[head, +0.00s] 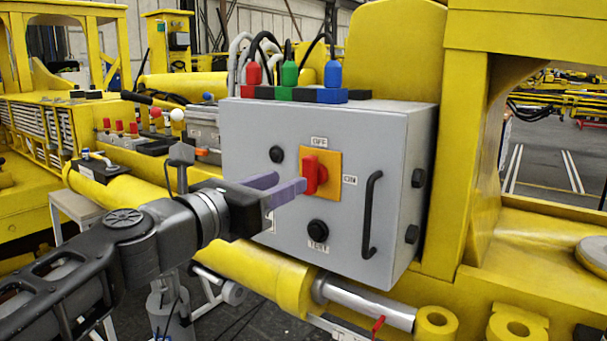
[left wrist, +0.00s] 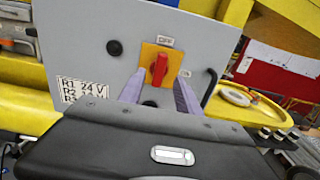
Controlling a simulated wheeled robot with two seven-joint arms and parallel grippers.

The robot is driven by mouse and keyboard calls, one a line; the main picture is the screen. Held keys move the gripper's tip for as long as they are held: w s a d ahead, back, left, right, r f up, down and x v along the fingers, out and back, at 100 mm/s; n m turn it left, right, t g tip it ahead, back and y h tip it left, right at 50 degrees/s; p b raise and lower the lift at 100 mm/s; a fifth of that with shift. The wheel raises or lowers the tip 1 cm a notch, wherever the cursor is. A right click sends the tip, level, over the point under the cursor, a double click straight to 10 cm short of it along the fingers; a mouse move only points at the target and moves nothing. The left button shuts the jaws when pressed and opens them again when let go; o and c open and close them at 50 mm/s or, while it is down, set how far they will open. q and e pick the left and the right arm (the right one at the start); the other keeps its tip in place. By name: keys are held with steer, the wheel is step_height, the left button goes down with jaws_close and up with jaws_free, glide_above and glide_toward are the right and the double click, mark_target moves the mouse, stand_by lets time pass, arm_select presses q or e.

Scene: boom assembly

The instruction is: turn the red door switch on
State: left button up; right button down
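The red door switch (head: 315,174) sits on a yellow-orange square plate (head: 334,160) on the grey control box door (head: 240,145). Its handle stands upright, in line with the OFF label above it; the ON label is to its right. My left gripper (head: 291,180) is open and empty, with its purple fingers pointing at the switch from the left. In the left wrist view the red switch (left wrist: 159,68) shows between and slightly beyond the spread fingertips (left wrist: 159,82). I see no clear contact, and cannot tell the exact depth gap. My right gripper is out of view.
A black door handle (head: 371,215) stands right of the switch. A black TEST button (head: 317,229) is below it, and a black round fitting (head: 277,154) is at upper left. Red, green and blue connectors (head: 289,73) with cables top the box. A yellow cylinder (head: 262,283) runs below.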

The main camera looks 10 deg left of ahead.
mark_target(305, 174)
arm_select(q)
steer(key=x, duration=0.6)
steer(key=shift+w+d, duration=0.1)
steer(key=shift+w, duration=0.2)
jaws_close()
